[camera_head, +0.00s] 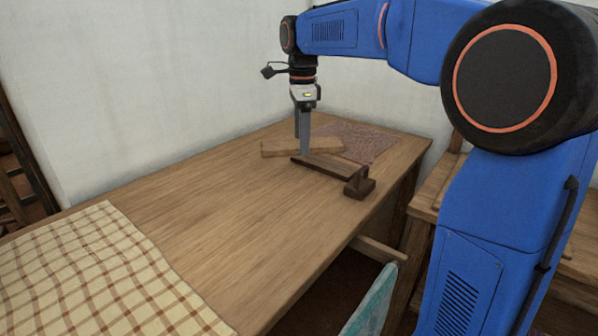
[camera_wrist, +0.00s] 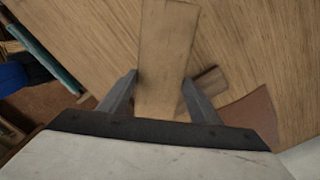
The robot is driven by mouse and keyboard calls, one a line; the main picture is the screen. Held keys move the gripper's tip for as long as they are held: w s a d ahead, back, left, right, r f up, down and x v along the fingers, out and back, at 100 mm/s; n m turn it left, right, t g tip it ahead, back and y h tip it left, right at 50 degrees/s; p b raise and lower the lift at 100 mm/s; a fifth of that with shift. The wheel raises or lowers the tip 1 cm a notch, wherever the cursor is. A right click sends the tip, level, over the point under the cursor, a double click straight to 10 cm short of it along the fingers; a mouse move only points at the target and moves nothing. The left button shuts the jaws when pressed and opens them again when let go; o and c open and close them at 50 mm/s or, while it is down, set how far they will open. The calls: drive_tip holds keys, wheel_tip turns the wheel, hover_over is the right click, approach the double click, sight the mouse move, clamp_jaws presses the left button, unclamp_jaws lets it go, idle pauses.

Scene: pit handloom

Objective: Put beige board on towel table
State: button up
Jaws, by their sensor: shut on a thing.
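The beige board (camera_head: 278,149) is a flat, pale wooden plank at the far part of the wooden table (camera_head: 190,205). In the wrist view the beige board (camera_wrist: 165,45) runs up between the two fingers of my gripper (camera_wrist: 160,79). In the head view my gripper (camera_head: 304,150) points down from above, shut on the board, and a finger hides part of it. I cannot tell whether the board rests on the table or is just above it. A checked cream and brown towel (camera_head: 95,265) lies on this table at the near left.
A dark brown wooden piece with an upright block (camera_head: 359,186) lies close beside the board. A reddish-brown cloth (camera_head: 368,145) lies at the table's far right. A teal cloth (camera_head: 372,300) hangs by the right edge. The table's middle is clear. White walls stand behind.

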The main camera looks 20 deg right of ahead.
sight(303, 182)
drive_tip(key=m, duration=0.5)
drive_tip(key=shift+w+d+f, duration=0.15)
drive_tip(key=shift+w+d, duration=0.05)
drive_tip(key=shift+w, duration=0.1)
drive_tip(key=m, duration=0.4)
drive_tip(key=shift+w+d+f, duration=0.1)
drive_tip(key=shift+w, duration=0.05)
drive_tip(key=shift+f, duration=5)
drive_tip(key=shift+f, duration=0.1)
drive_tip(key=o, duration=1.2)
wheel_tip(303, 182, up, 12)
drive_tip(key=shift+r, duration=0.1)
